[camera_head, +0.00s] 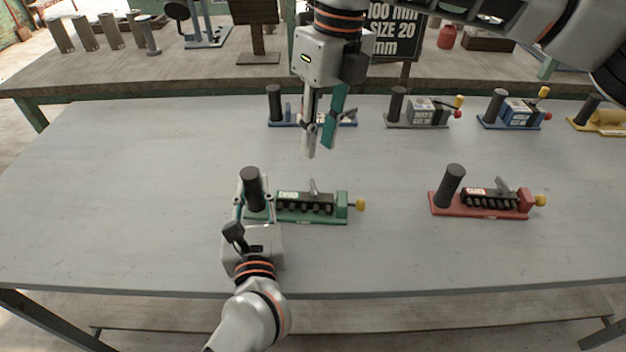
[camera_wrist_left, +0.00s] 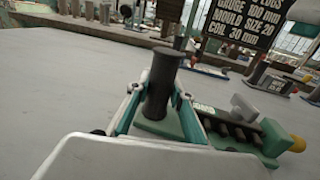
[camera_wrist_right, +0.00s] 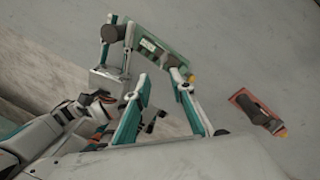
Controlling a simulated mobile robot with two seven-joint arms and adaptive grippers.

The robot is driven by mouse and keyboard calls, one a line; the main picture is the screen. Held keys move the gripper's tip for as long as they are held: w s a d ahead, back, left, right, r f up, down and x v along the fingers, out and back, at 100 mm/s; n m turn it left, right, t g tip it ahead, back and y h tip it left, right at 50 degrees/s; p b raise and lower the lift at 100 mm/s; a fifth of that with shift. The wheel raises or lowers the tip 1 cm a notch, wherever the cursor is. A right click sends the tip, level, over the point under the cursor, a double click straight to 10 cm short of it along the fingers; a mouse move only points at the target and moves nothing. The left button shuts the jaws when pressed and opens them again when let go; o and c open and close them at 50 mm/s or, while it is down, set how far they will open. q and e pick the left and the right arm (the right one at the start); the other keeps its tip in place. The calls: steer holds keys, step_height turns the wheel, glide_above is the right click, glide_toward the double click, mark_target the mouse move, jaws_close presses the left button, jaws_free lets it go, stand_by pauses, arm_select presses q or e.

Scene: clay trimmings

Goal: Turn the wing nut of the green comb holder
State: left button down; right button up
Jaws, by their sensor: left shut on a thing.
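The green comb holder (camera_head: 312,218) lies on the grey table, with a dark upright post (camera_head: 251,183) at its left end, a row of dark teeth, a grey winged piece (camera_head: 313,187) on top and a yellow knob (camera_head: 360,205) at its right end. I cannot tell for certain which is the wing nut. My left gripper (camera_head: 254,204) is shut on the post, one finger each side, as the left wrist view shows the post (camera_wrist_left: 161,85). My right gripper (camera_head: 319,148) is open and empty, above and behind the holder; its fingers are apart in the right wrist view (camera_wrist_right: 160,78).
A red comb holder (camera_head: 480,208) lies to the right. Blue (camera_head: 340,122), grey (camera_head: 418,115), another blue (camera_head: 512,114) and yellow (camera_head: 602,121) holders stand along the back. The table (camera_head: 110,190) is clear at the left and between the green and red holders.

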mark_target(314, 186)
steer(key=f+m, duration=0.2)
steer(key=f, duration=0.1)
steer(key=f+m+h, duration=0.1)
steer(key=f+m, duration=0.1)
steer(key=f, duration=0.2)
steer(key=f+m, duration=0.2)
steer(key=f, duration=0.2)
steer(key=shift+a, duration=0.4)
steer(key=shift+r, duration=0.1)
jaws_close()
